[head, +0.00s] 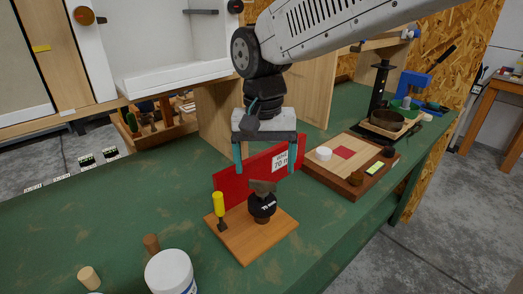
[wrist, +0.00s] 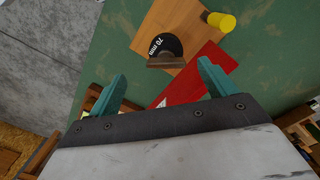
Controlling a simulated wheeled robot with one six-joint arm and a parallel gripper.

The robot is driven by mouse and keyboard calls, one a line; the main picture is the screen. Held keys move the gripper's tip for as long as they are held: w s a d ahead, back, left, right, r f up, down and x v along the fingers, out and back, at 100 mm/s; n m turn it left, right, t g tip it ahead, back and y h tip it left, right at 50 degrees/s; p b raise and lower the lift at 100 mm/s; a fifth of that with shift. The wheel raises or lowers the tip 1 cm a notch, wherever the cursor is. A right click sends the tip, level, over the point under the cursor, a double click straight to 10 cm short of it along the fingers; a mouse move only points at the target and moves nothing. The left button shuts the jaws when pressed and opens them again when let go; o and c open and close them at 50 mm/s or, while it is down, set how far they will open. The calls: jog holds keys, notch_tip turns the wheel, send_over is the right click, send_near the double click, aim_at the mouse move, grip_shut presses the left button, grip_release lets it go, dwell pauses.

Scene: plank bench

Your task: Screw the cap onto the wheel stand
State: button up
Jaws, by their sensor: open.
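The wheel stand is a wooden board (head: 245,245) on the green bench, bearing a black round wheel (head: 263,208) marked "70 mm". A dark brown bar-shaped piece (head: 262,187), seemingly the cap, sits on top of the wheel. In the wrist view the brown piece (wrist: 166,62) lies just beyond the fingertips, covering part of the wheel (wrist: 165,46). My gripper (head: 265,171) is open and empty, pointing down above the brown piece, with a teal finger on either side. Whether the piece is fully seated cannot be told.
A yellow-handled tool (head: 219,206) stands upright on the board's left side. A red panel (head: 230,185) stands right behind the board. A wooden tray (head: 335,180) with a white cylinder lies to the right. A white tub (head: 170,272) stands in front.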

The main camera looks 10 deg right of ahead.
aim_at(262, 181)
jog(key=shift+w+a+r+m+t, duration=0.2)
jog(key=shift+w+r+m+t, duration=0.1)
jog(key=shift+w+r+m, duration=0.3)
jog(key=shift+r+m, duration=0.1)
jog(key=shift+m, duration=0.2)
jog(key=shift+f, duration=0.25)
notch_tip(262, 181, down, 7)
jog(key=shift+f, duration=0.2)
jog(key=c, duration=1)
jog(key=shift+m, duration=0.3)
jog(key=shift+c, duration=0.7)
jog(key=shift+m, duration=1.3)
